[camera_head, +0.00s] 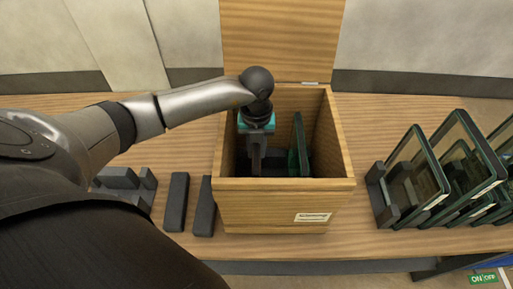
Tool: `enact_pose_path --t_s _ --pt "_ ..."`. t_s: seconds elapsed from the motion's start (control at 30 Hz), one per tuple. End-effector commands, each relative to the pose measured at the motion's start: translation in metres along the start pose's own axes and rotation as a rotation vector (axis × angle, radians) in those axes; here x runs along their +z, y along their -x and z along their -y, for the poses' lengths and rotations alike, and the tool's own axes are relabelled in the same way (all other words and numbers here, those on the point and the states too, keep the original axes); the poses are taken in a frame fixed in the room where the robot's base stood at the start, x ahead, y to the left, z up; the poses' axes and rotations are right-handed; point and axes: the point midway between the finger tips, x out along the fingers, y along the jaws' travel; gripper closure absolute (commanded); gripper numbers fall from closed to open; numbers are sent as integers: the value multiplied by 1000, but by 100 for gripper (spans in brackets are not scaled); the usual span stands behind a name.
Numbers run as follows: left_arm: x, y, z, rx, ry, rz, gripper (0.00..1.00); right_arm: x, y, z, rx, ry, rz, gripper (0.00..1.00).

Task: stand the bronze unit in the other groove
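A wooden box (271,206) with its lid raised stands on the table in the middle. My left arm comes in from the left, and my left gripper (256,158) points down inside the box, on its left side. The fingertips are too dark and small to show whether they are open or shut. A thin dark pane with a green edge (300,142) stands upright in the box, to the right of the gripper. The box's grooves are mostly hidden in shadow. I cannot tell which pane is the bronze unit. My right gripper is not in view.
Several framed glass panes (424,165) lean in a dark rack (379,190) at the right. Dark blocks (176,201) and a notched dark holder (125,180) lie left of the box. The raised lid (280,40) stands behind the box. Bare table lies between box and rack.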

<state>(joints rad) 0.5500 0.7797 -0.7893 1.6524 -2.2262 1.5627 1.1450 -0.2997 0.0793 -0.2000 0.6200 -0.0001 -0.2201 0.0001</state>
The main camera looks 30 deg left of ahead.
Motion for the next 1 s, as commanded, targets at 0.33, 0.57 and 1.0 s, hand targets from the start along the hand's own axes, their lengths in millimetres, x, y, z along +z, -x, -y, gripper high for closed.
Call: enact_pose_path --t_s 0.33,0.57,1.0 --pt "0 1 0 -1 0 1 40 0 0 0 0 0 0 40" --pt "-1 -1 -1 3 0 -3 40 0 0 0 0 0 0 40" --pt "2 72 1 -4 -1 6 40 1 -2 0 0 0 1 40"
